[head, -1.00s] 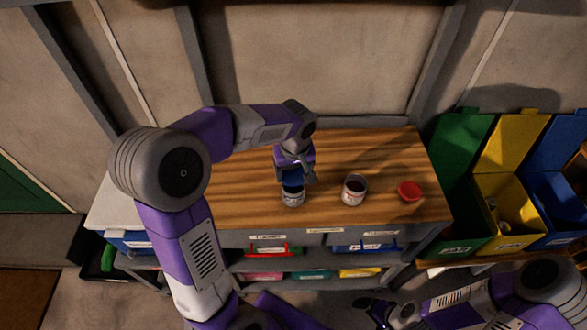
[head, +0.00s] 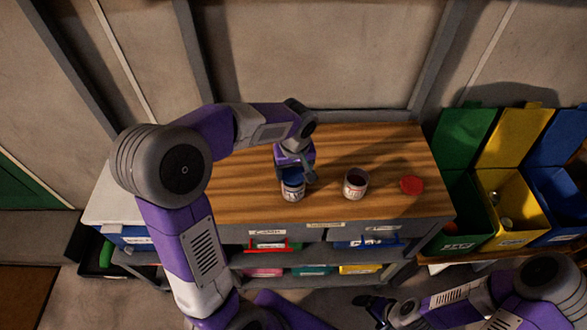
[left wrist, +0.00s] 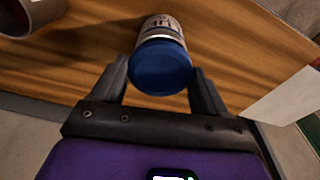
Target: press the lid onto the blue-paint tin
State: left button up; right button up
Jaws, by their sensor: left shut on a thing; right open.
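The blue-paint tin (head: 292,191) stands upright on the wooden bench, with a pale printed label. A blue lid (left wrist: 160,67) covers its top in the left wrist view; whether it is fully seated I cannot tell. My left gripper (head: 296,175) is above the tin, its fingers shut on the lid from both sides; the left wrist view shows the fingers (left wrist: 162,83) too. My right gripper (head: 375,308) is open and empty, low in front of the bench.
A second, uncovered tin (head: 355,183) with dark contents stands right of the blue-paint tin. A red lid (head: 411,185) lies farther right. Green, yellow and blue bins (head: 505,208) stand beyond the bench's right end. The bench's back right (head: 380,145) is clear.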

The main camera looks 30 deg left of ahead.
pick_arm(q)
jog(key=shift+f+b, duration=0.5)
jog(key=shift+f, duration=0.05)
dwell(1.1)
jog(key=o, duration=1)
jog(key=shift+r, duration=0.1)
jog(key=shift+r+p, duration=2.8)
jog(key=shift+r, duration=0.65)
grip_shut()
